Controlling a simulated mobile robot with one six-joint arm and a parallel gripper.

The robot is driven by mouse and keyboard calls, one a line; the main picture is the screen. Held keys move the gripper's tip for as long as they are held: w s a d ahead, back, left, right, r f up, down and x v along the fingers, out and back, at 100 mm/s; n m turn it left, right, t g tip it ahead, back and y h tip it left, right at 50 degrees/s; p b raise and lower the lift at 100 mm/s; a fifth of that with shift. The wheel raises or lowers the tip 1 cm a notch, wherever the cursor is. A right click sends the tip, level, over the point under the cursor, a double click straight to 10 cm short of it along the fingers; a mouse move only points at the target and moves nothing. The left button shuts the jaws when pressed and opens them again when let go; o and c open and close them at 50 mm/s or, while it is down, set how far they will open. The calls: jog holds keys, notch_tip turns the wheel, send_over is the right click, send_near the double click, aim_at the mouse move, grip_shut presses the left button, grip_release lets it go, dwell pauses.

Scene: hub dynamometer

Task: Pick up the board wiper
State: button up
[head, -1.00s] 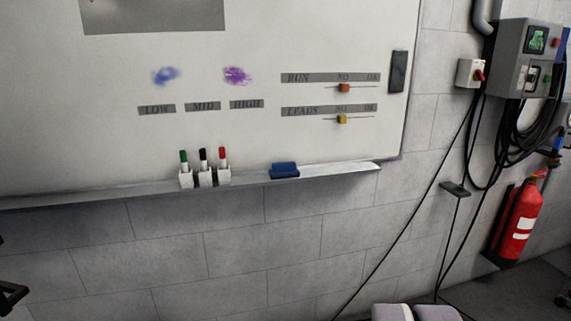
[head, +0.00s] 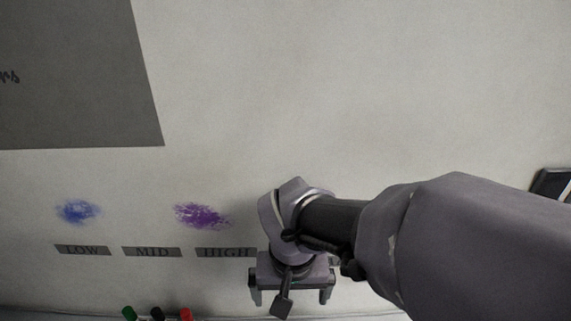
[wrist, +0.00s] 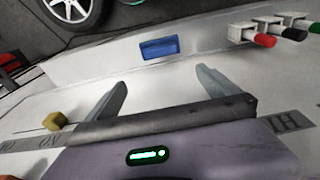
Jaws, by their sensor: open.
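The board wiper (wrist: 160,48) is a small blue block lying on the pale tray ledge below the whiteboard, seen in the wrist view. In the head view it is hidden or out of frame. My gripper (wrist: 160,82) is open and empty, its two grey fingers apart. In the wrist view the wiper appears beyond the fingertips, roughly midway between them, with a gap and no contact. In the head view my gripper (head: 292,290) hangs in front of the whiteboard, fingers pointing down toward the tray.
Red, black and green markers (wrist: 264,40) stand in white holders on the same tray, to the right of the wiper in the wrist view. A yellow slider knob (wrist: 55,121) is on the board at left. The tray (wrist: 110,52) is bare around the wiper.

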jog(key=f+b, duration=0.1)
jog(key=f, duration=0.2)
jog(key=f+b, duration=0.1)
jog(key=f, duration=0.3)
jog(key=f+b, duration=0.1)
jog(key=f, duration=0.3)
jog(key=shift+w+a+f, duration=0.1)
jog(key=shift+a, duration=0.15)
jog(key=f, duration=0.1)
jog(key=f+b, duration=0.1)
jog(key=f, duration=0.3)
jog(key=shift+w+d+f, duration=0.1)
jog(key=shift+w, duration=0.3)
jog(key=shift+w+f+b, duration=0.15)
jog(key=shift+f+b, duration=0.1)
jog(key=shift+b, duration=0.05)
jog(key=shift+r, duration=0.1)
jog(key=c, duration=1.3)
